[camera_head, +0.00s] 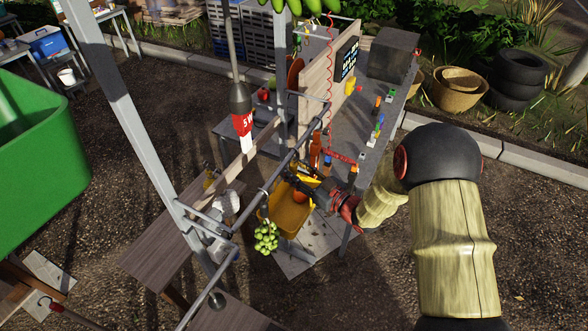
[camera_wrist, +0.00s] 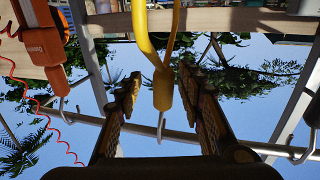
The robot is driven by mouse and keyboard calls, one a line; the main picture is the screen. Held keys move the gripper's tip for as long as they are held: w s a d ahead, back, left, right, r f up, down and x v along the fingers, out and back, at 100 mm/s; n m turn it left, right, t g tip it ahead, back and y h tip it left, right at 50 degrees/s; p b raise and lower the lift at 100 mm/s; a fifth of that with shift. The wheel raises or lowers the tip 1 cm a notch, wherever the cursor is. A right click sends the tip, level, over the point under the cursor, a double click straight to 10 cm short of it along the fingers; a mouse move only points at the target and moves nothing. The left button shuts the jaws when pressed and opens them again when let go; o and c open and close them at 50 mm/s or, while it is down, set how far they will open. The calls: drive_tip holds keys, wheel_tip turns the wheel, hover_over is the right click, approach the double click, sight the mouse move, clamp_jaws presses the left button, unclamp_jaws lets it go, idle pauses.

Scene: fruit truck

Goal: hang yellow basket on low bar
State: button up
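The yellow basket (camera_head: 290,213) is beside and below the low bar (camera_head: 281,167) in the head view, with an orange fruit showing in it. My gripper (camera_head: 291,181) is close above the basket, near the bar. In the wrist view the basket's yellow strap (camera_wrist: 162,88) with a metal hook comes down between the two fingers of my gripper (camera_wrist: 162,95). Gaps show on both sides, so the fingers stand open. The hook overlaps the bar (camera_wrist: 265,148) in the picture; I cannot tell whether it rests on it. Most of the basket's far side is hidden.
A bunch of green fruit (camera_head: 266,237) hangs left of the basket. A white scale-like object (camera_head: 222,225) is further left by the bar. Metal posts (camera_head: 135,135) frame the stand. A grey counter (camera_head: 372,110) with small items lies behind. An orange tool (camera_wrist: 43,45) hangs nearby in the wrist view.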

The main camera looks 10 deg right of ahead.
drive_tip(key=v, duration=1.2)
drive_tip(key=shift+f, duration=0.1)
